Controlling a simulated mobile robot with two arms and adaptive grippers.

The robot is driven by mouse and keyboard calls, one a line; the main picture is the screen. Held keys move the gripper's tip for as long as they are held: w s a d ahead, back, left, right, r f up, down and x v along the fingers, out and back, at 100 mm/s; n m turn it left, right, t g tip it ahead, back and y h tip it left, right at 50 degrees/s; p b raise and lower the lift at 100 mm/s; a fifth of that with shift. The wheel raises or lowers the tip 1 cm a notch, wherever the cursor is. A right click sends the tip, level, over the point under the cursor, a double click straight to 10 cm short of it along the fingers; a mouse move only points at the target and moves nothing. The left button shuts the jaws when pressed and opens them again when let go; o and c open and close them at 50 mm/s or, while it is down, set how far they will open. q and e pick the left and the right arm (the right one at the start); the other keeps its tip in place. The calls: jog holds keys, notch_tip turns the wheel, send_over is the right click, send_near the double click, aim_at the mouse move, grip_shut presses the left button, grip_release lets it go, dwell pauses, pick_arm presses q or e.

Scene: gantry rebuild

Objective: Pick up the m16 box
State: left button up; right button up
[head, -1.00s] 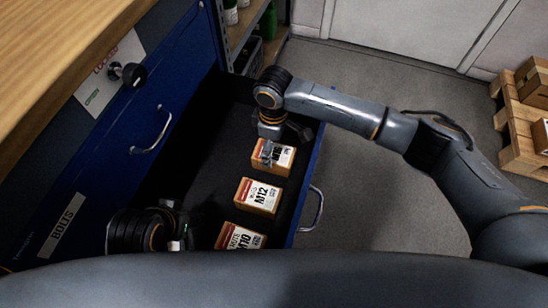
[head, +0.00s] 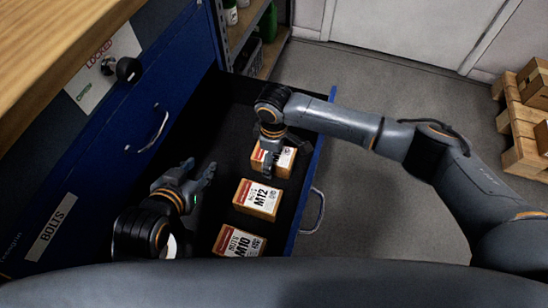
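The m16 box (head: 286,161), white-labelled and orange-brown, sits at the far end of the row in the open drawer. Its label is mostly hidden by my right gripper (head: 276,160). This gripper points down over the box, fingers apart, one in front of its near-left side. I cannot tell whether the fingers touch the box. My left gripper (head: 203,179) is open and empty above the drawer's left part, apart from the boxes.
The M12 box (head: 257,199) and the M10 box (head: 238,242) lie nearer in the same drawer (head: 217,131). The blue cabinet (head: 112,160) and wooden top (head: 50,50) border the left. A shelf (head: 244,32) stands behind. Pallet and cartons (head: 522,145) are at far right.

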jog(key=c, duration=1.4)
jog(key=shift+r, duration=0.1)
